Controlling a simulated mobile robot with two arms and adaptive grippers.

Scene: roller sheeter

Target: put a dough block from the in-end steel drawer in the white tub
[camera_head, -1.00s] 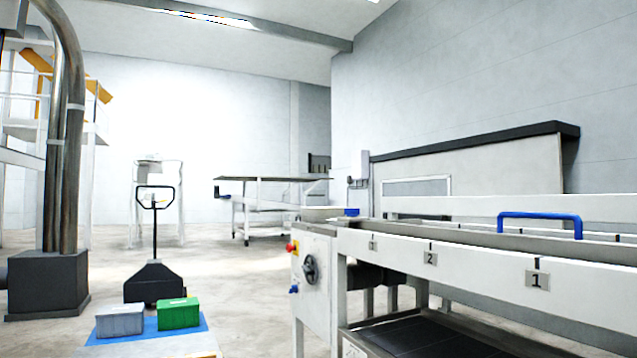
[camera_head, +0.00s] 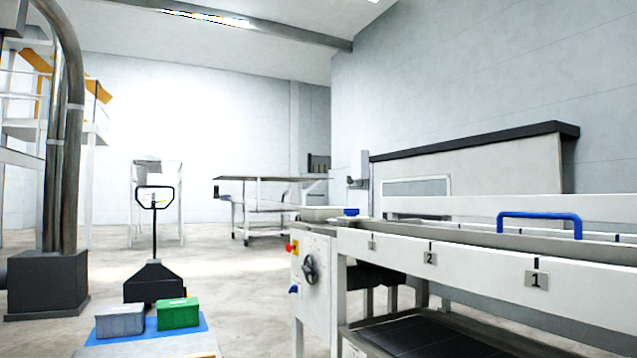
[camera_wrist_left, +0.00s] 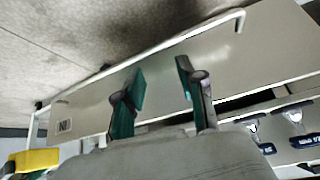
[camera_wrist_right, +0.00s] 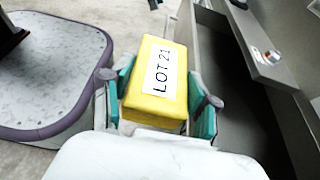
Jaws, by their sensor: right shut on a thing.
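A yellow block with a white "LOT 21" label (camera_wrist_right: 162,84) is between the fingers of my right gripper (camera_wrist_right: 160,98), which is shut on it. An open grey drawer-like steel recess (camera_wrist_right: 238,105) lies just right of the block in the right wrist view. My left gripper (camera_wrist_left: 160,88) is open and empty, its fingers apart before a grey steel panel. An "IN" plate (camera_wrist_left: 64,125) is on that panel's left. A yellow thing (camera_wrist_left: 38,158) shows at the left wrist view's lower left edge. Neither gripper shows in the head view. I cannot make out the white tub for certain.
The machine with numbered plates (camera_head: 536,280) and a blue handle (camera_head: 540,216) fills the right. A grey box (camera_head: 120,320) and a green box (camera_head: 178,313) stand on a blue mat at the lower left. A pallet truck (camera_head: 154,280) stands behind them. The floor between is clear.

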